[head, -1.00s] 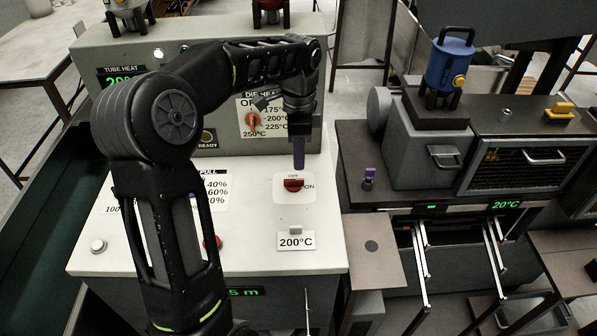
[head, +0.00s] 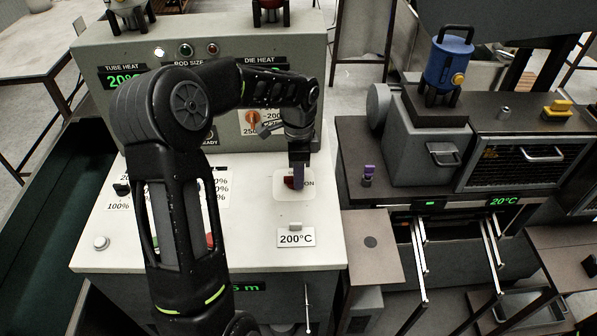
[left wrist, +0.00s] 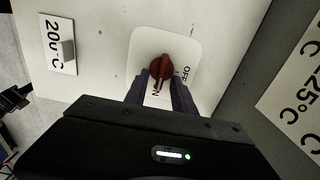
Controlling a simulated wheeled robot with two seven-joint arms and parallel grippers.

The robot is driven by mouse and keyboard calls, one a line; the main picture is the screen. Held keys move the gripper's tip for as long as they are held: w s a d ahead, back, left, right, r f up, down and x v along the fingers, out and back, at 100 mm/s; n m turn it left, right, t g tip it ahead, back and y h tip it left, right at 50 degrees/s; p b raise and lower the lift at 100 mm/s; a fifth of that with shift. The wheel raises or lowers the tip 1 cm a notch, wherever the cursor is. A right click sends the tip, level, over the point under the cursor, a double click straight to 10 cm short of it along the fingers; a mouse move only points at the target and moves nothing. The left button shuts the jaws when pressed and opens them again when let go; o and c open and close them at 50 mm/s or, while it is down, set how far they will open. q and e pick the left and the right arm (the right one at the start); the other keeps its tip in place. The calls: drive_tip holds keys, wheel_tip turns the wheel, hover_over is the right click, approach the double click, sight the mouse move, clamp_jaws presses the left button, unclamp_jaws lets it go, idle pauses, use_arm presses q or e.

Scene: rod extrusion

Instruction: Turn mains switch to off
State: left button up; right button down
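The mains switch is a red rotary knob (left wrist: 161,70) on a white rounded plate (left wrist: 188,50) marked OFF and ON. In the left wrist view its grip bar lines up with the ON label. In the head view the knob (head: 288,182) is partly hidden behind my gripper fingers. My left gripper (head: 298,184) reaches down to the plate from above. In the left wrist view its two dark fingers (left wrist: 161,77) are apart, one on each side of the knob's lower part; contact is not visible. My right gripper is not in view.
A 200°C sign (head: 296,238) stands in front of the switch on the white console top (head: 255,255). The upright panel with the orange die heat dial (head: 252,118) rises behind. A purple-topped item (head: 368,175) stands on the machine to the right.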

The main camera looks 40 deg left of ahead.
use_arm(q)
drive_tip(key=shift+c, duration=0.4)
clamp_jaws()
drive_tip(key=shift+w+n, duration=0.1)
drive_tip(key=shift+n, duration=0.3)
drive_tip(key=n+b, duration=0.1)
drive_tip(key=n, duration=0.1)
drive_tip(key=shift+w+a+n, duration=0.1)
drive_tip(key=shift+n, duration=0.2)
drive_tip(key=n+b, duration=0.1)
drive_tip(key=n, duration=0.2)
drive_tip(key=shift+a+n+b, duration=0.15)
drive_tip(key=shift+n+b, duration=0.15)
drive_tip(key=n, duration=0.3)
drive_tip(key=n+b, duration=0.1)
drive_tip(key=n, duration=0.1)
drive_tip(key=shift+w+a, duration=0.1)
drive_tip(key=shift+a, duration=0.2)
drive_tip(key=n, duration=0.6)
drive_tip(key=shift+a, duration=0.3)
